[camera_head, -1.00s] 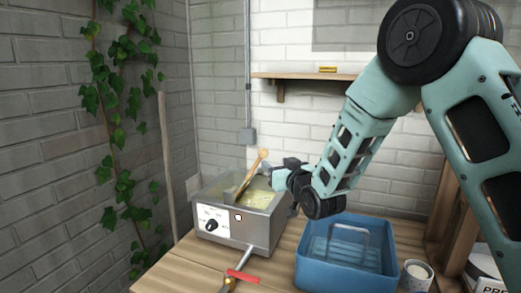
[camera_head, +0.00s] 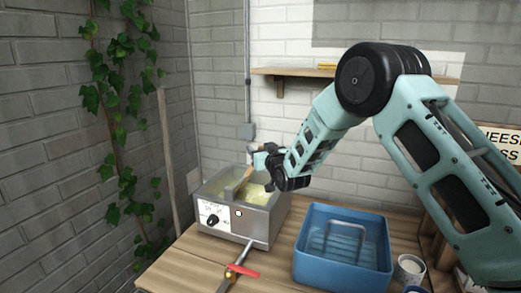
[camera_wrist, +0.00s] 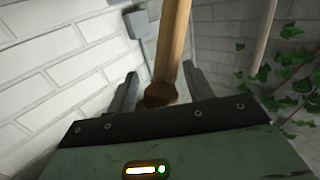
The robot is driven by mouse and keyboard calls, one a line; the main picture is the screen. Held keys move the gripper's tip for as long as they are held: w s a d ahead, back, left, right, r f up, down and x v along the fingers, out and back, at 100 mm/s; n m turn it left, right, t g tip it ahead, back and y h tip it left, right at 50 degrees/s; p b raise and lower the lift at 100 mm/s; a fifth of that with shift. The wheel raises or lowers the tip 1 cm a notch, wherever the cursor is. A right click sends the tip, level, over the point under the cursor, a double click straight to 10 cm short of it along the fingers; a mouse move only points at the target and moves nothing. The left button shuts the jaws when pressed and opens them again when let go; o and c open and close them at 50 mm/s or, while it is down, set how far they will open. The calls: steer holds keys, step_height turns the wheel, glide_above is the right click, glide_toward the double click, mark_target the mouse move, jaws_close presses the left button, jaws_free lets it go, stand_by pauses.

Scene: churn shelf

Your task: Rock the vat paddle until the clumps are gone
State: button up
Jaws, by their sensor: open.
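The metal vat (camera_head: 262,224) stands on the wooden bench, with pale yellow contents (camera_head: 214,187) in which lumps show. The wooden paddle (camera_head: 241,182) leans up and right out of it; its upper end is hidden by my gripper (camera_head: 258,159). In the wrist view the paddle's wooden handle (camera_wrist: 173,45) runs between the two fingers of my gripper (camera_wrist: 162,78), with room to each side of it. The fingers are apart and not closed on the handle.
A blue tub (camera_head: 342,270) with a wire rack stands right of the vat. A red-handled valve (camera_head: 243,270) sticks out in front. A white cup (camera_head: 409,270) is at the right. A shelf (camera_head: 300,72) is on the back wall; ivy (camera_head: 125,120) hangs left.

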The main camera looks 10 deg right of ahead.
jaws_close()
